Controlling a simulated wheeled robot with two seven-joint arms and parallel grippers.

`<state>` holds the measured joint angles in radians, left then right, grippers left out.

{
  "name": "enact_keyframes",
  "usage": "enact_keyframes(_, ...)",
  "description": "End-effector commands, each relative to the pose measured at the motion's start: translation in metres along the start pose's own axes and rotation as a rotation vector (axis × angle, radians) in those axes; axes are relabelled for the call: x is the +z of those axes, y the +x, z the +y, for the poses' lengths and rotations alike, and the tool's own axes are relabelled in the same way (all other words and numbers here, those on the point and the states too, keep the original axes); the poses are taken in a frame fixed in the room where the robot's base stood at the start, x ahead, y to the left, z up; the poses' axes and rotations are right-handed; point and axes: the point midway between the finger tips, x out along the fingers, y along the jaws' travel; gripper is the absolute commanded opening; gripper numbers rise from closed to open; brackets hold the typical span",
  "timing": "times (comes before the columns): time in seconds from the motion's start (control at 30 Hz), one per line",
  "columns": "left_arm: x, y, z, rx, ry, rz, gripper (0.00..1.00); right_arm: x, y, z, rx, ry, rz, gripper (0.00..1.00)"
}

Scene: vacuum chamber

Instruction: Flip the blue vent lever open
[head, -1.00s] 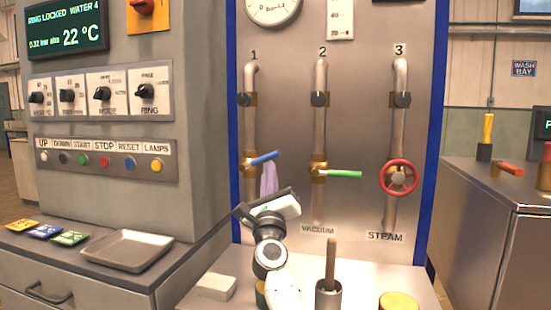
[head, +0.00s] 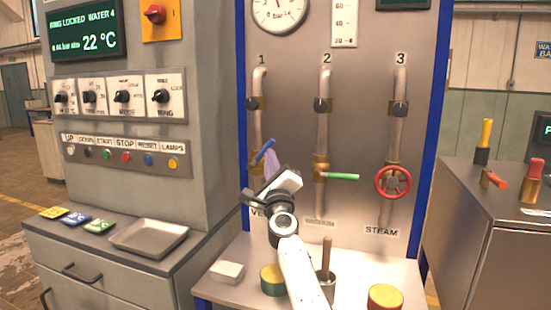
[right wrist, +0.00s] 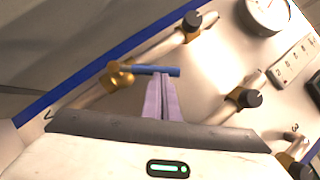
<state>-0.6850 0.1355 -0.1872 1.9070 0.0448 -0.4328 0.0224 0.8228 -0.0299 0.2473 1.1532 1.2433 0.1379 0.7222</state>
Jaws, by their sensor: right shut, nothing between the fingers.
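The blue vent lever (head: 265,150) sits on the brass valve of pipe 1 and slants up to the right. It also shows in the right wrist view (right wrist: 157,70), reaching from its brass valve (right wrist: 117,76). My right gripper (head: 271,156) is shut and empty, its pale purple fingers pointing up at the lever from below. In the right wrist view its fingertips (right wrist: 163,78) meet the lower side of the lever near its free end. They seem to touch it, but a small gap cannot be ruled out. My left gripper is not in view.
Pipe 2 carries a green lever (head: 343,177) and pipe 3 a red handwheel (head: 393,182), both to the right. On the bench below are a white block (head: 227,271), a green-sided tin (head: 272,281) and a metal cup (head: 327,284) holding a wooden handle.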

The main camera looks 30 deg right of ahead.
Motion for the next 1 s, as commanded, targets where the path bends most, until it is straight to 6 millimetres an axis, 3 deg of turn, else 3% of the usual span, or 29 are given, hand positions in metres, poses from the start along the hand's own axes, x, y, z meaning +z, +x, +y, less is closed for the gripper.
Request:
enact_keyframes(0.4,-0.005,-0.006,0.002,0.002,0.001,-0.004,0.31,0.031,0.020,-0.007,-0.010,0.007,-0.004,0.00)
enact_keyframes(1.0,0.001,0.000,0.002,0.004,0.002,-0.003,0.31,0.052,0.032,0.002,-0.002,0.006,-0.008,0.00)
